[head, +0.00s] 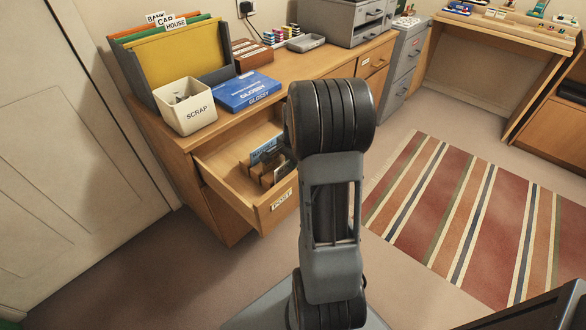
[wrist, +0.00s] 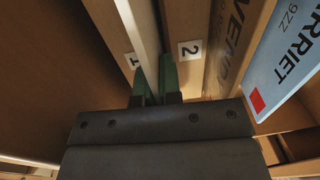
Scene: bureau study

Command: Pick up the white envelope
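In the wrist view, the white envelope (wrist: 143,35) shows as a narrow pale strip standing nearly edge-on between wooden dividers, between the labels 1 and 2. The green fingers of my gripper (wrist: 155,84) stand close together, one on each side of it, and appear shut on it. The lower part of the envelope at the fingers is mostly hidden. In the head view, my arm hides the gripper and I cannot make out the envelope. The open drawer labelled POST (head: 281,201) holds the wooden dividers.
On the desk above the drawer are a SCRAP bin (head: 190,112), a blue GLOSSY box (head: 247,91) and a file holder (head: 140,75). Striped rug (head: 470,215) lies right.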

